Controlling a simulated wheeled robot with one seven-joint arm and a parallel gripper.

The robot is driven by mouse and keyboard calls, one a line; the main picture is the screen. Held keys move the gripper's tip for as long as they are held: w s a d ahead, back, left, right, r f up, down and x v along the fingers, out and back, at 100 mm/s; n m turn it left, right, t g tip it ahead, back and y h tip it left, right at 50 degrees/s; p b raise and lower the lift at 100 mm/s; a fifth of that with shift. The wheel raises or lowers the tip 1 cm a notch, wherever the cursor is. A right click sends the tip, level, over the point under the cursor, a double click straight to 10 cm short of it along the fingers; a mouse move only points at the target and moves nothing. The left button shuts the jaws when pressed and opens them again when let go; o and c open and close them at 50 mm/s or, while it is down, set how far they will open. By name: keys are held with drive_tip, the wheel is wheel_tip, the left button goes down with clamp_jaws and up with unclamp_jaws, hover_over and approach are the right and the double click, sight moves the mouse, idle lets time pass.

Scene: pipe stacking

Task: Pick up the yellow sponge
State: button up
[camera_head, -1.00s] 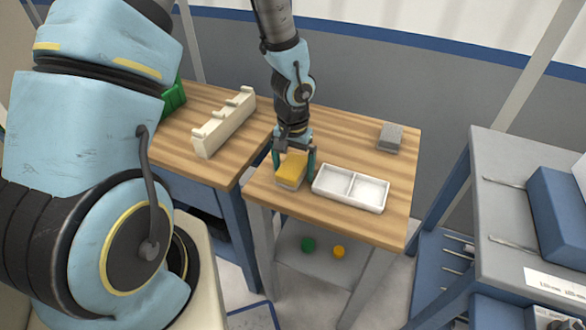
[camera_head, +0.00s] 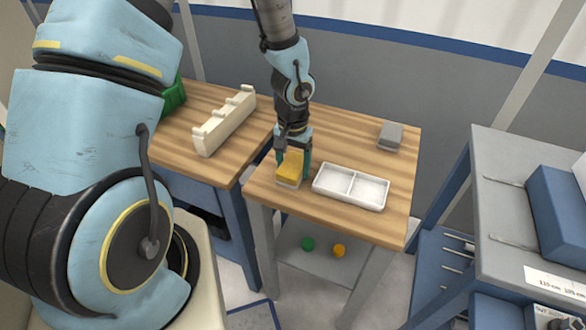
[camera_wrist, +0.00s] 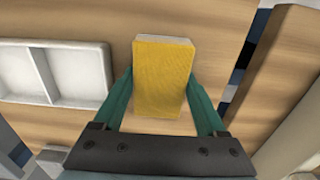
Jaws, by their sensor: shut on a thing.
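The yellow sponge (camera_head: 290,166) has a yellow top and a pale lower layer. It is at the left front part of the wooden table (camera_head: 330,220), left of the white tray. My gripper (camera_head: 293,158) is shut on the sponge, with a teal finger on each side of it. In the wrist view the sponge (camera_wrist: 163,75) fills the space between the two fingers (camera_wrist: 160,98). I cannot tell whether its underside touches the table.
A white two-compartment tray (camera_head: 350,196) lies right of the sponge. A grey block (camera_head: 390,137) sits at the back right. A cream rack (camera_head: 224,122) stands on the left table.

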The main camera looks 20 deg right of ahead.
sight(293, 164)
wheel_tip(293, 164, up, 10)
drive_tip(key=shift+r+b, duration=0.1)
drive_tip(key=shift+b, duration=0.3)
idle(0.3)
